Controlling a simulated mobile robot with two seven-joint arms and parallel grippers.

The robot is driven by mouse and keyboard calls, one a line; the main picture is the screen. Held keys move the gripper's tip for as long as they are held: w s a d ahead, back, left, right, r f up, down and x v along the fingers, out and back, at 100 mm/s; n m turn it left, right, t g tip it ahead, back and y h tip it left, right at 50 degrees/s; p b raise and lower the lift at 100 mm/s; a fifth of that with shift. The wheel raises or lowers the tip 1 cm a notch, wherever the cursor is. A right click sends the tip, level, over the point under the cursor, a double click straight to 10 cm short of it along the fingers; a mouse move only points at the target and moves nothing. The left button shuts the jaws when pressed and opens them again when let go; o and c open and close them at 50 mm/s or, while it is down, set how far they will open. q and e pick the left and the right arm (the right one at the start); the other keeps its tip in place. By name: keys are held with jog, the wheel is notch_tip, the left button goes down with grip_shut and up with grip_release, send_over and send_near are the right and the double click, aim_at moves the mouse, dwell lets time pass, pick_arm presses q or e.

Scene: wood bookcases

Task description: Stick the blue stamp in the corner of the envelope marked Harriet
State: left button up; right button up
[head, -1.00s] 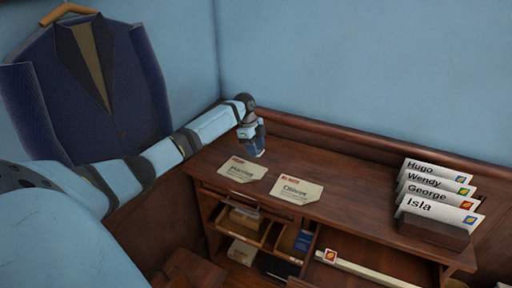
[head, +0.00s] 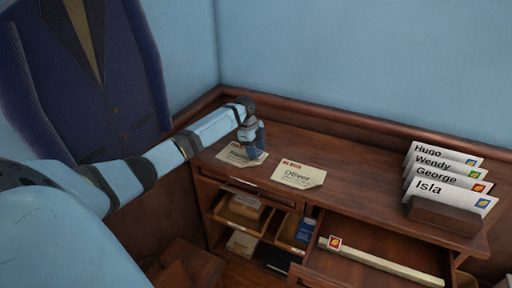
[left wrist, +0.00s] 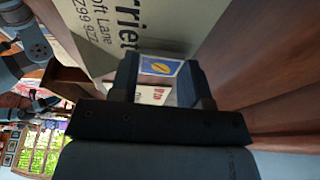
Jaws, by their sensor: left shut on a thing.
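The envelope marked Harriet (head: 233,156) lies flat on the desk top, partly hidden by my gripper in the head view. In the left wrist view the end of its name shows large on the envelope (left wrist: 105,35). My left gripper (head: 256,154) points down over its right part. It is shut on the blue stamp (left wrist: 160,67), which has a yellow mark and shows between the fingers in the left wrist view. The stamp is close to the envelope; I cannot tell whether they touch. My right gripper is in neither view.
The Oliver envelope (head: 298,176) lies to the right on the desk. A wooden holder (head: 445,217) with several stamped envelopes stands further right. Below, an open drawer (head: 390,250) has a pale strip with an orange-red stamp (head: 335,243). A jacket (head: 95,80) hangs at left.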

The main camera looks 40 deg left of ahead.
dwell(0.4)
pick_arm(q)
jog(key=o, duration=1.4)
jog(key=shift+c, duration=0.2)
